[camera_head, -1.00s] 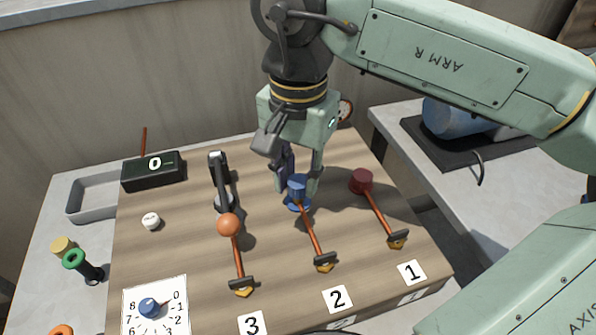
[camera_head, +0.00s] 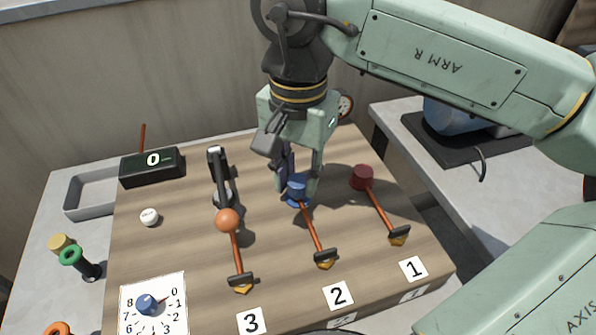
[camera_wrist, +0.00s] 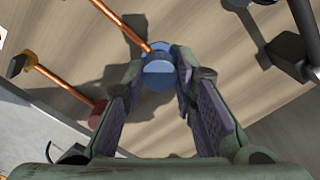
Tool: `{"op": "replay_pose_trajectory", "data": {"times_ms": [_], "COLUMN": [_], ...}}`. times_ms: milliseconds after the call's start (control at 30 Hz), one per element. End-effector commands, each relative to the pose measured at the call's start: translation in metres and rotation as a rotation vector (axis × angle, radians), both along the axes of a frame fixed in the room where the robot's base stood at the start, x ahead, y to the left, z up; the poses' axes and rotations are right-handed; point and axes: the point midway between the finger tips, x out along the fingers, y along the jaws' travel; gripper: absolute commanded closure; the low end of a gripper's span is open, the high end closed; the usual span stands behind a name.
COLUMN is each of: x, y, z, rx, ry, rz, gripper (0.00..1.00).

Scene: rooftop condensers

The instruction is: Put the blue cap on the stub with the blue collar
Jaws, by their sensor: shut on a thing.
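A blue piece (camera_head: 297,187) sits between my fingertips at the far end of the rod marked 2. It looks like a short cylinder above a wider blue round part; I cannot tell whether these are one thing, or which is the cap. My gripper (camera_head: 300,180) points down and is shut on the blue piece. In the wrist view the blue piece (camera_wrist: 158,74) lies between the fingertips (camera_wrist: 160,66), an orange rod meeting its far side. A black stub with a green collar (camera_head: 71,256) leans at the left. No separate stub with a blue collar is clearly seen.
Rods end in an orange ball (camera_head: 228,220) and a dark red cylinder (camera_head: 361,177) either side of my gripper. A black handle (camera_head: 218,175) stands close left. A black box (camera_head: 152,167), white ball (camera_head: 149,217), yellow piece (camera_head: 61,243) and grey tray (camera_head: 88,193) are further left.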

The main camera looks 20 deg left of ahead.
Motion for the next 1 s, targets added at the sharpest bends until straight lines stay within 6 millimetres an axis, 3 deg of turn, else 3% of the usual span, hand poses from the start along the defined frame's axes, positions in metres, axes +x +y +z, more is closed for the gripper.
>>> {"op": "replay_pose_trajectory", "data": {"times_ms": [1000], "x": [0.000], "y": [0.000], "z": [-0.010], "rx": [0.001], "ry": [0.001], "rz": [0.000], "gripper": [0.86]}}
